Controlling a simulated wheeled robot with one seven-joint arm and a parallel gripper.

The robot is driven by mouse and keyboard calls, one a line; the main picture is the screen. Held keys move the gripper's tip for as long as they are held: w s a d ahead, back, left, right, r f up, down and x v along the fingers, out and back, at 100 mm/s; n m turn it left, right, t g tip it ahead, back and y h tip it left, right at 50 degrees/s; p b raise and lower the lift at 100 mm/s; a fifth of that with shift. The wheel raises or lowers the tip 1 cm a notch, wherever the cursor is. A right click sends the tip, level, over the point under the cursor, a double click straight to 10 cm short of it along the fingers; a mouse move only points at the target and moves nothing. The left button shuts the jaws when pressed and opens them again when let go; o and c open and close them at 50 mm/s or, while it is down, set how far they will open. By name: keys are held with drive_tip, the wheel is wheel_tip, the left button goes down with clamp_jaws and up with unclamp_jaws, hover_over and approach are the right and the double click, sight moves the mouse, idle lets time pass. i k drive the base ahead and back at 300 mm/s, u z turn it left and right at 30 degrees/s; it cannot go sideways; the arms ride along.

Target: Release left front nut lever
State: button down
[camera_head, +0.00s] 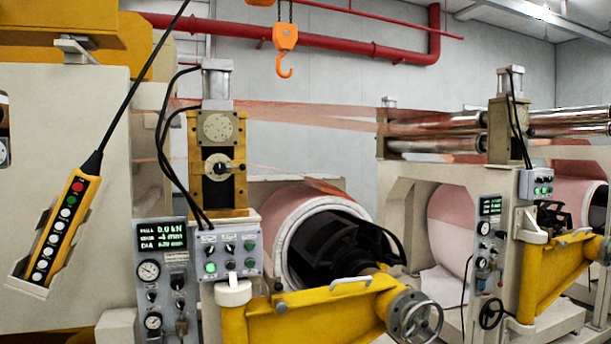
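A yellow swing arm (305,312) stands at the front, below the large copper foil roll (300,215). A pale curved handle (351,282) sits on top of this arm, and a metal handwheel (414,317) is at its right end. I cannot tell for sure which part is the left front nut lever. A dark hub (335,245) with black arms fills the roll's open end, partly hidden behind the yellow arm. My gripper is not in view.
A control box (230,255) and a gauge panel (163,285) stand left of the yellow arm. A yellow push-button pendant (62,225) hangs at left. An orange crane hook (285,50) hangs above. A second yellow arm (555,275) is at right.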

sight(242, 166)
drive_tip(key=z, duration=0.15)
drive_tip(key=i, duration=1.2)
drive_tip(key=u, duration=0.65)
drive_tip(key=i, duration=0.55)
drive_tip(key=u, duration=0.25)
